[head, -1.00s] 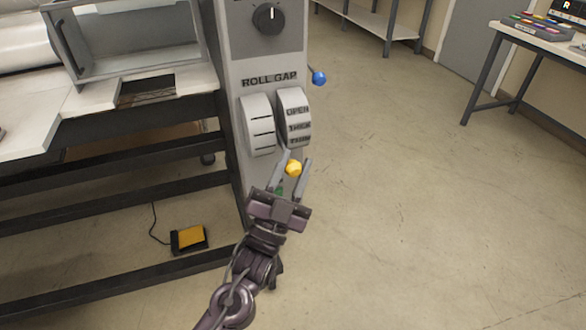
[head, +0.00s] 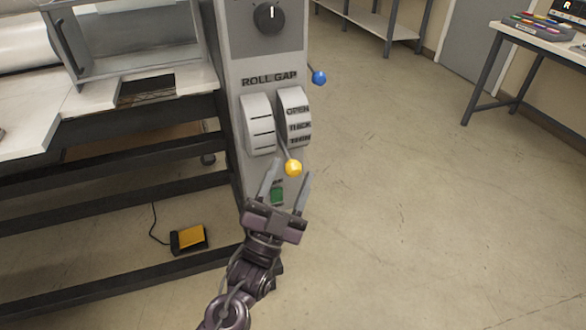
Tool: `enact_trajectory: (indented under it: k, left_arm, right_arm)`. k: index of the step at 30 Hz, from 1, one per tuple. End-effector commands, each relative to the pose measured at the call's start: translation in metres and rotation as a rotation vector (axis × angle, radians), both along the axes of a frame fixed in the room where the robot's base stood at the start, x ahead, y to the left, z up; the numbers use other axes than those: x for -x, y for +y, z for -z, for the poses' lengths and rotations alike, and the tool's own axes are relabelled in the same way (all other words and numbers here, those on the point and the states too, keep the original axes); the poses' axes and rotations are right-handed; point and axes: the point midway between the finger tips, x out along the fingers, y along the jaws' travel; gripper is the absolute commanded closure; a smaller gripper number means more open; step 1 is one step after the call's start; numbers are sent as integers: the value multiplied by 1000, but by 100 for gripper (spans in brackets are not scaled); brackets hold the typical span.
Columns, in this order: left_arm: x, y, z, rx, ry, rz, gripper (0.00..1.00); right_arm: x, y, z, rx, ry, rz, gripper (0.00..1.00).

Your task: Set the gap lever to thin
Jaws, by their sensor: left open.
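The gap lever is a thin rod with a yellow knob (head: 293,168). It comes out of the slot between two curved white plates under the "ROLL GAP" label (head: 269,79). The right plate (head: 297,118) reads OPEN, THICK, THIN from top to bottom. The lever points down, its knob below the THIN mark. My right gripper is not in view.
A black dial (head: 269,18) is above the label. A blue knob (head: 319,78) sticks out on the panel's right side. A green button (head: 277,196) is low on the panel. A yellow foot pedal (head: 190,237) lies on the floor. The floor at right is clear.

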Motion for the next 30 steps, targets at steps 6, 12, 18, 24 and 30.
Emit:
enact_trajectory:
  k: [6,12,18,24,30]
  left_arm:
    - [26,15,26,-3,4,-1,50]
    - [37,21,35,-1,1,-1,50]
    - [38,22,35,0,1,0,50]
    - [38,21,35,0,1,0,50]
    - [31,23,49,-12,57,-4,50]
  right_arm:
    - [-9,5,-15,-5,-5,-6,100]
    - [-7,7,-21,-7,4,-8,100]
    - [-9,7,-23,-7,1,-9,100]
    - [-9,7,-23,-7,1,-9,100]
    - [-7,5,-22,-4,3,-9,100]
